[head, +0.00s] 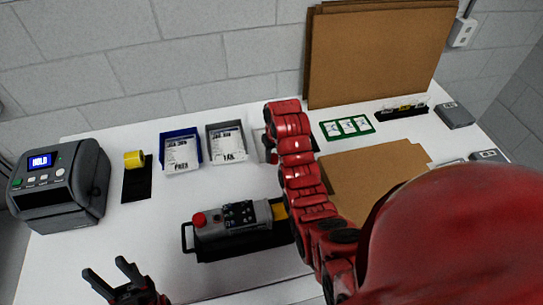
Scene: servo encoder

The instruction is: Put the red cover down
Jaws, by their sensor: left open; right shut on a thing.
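My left gripper (125,281) is open and empty at the bottom left, in front of the table. My red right arm crosses the right half of the view and reaches over the table's middle. Only a small dark part of my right gripper (272,156) shows beside the arm, over a pale tray (258,143). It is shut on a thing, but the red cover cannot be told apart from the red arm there. A grey device with a red button (225,222) lies on a black base in front; my arm hides its right end.
Blue (180,150) and grey (226,143) trays hold cards. A green-framed card (347,127), cardboard (375,180) and a black rack (402,110) are at the right. Bare table lies between printer and device.

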